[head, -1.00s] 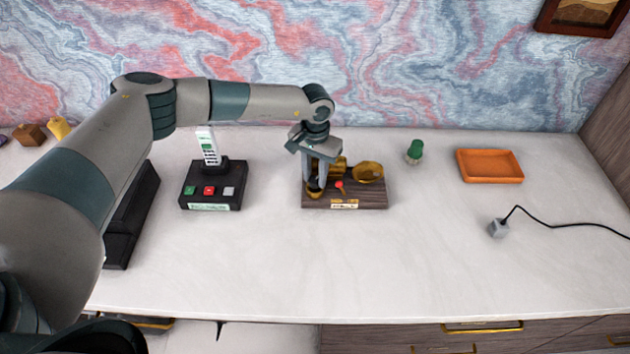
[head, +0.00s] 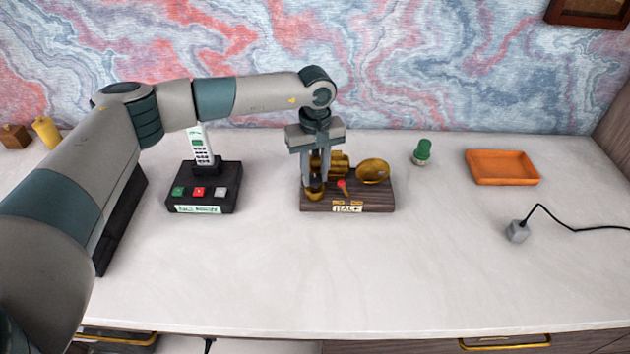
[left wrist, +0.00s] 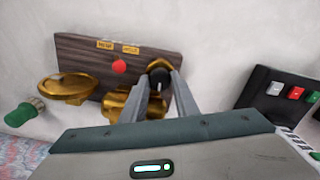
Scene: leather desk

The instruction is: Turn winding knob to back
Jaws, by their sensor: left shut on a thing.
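The wooden-based device (head: 375,204) with brass parts stands mid-desk and also shows in the left wrist view (left wrist: 75,50). A brass cylinder, a brass dish (head: 372,171) and a small red-tipped lever (head: 343,186) sit on it. My left gripper (head: 317,186) points down over the device's left end, shut on the winding knob (head: 314,194). In the left wrist view the knob (left wrist: 158,74) looks dark with a brass rim, between the two fingers (left wrist: 161,88). The fingers hide part of it. My right gripper is out of view.
A black phone base (head: 204,190) with a white handset stands left of the device. A green bottle-like object (head: 422,152), an orange tray (head: 502,167) and a grey plug (head: 517,231) with a black cable lie to the right. The desk front is clear.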

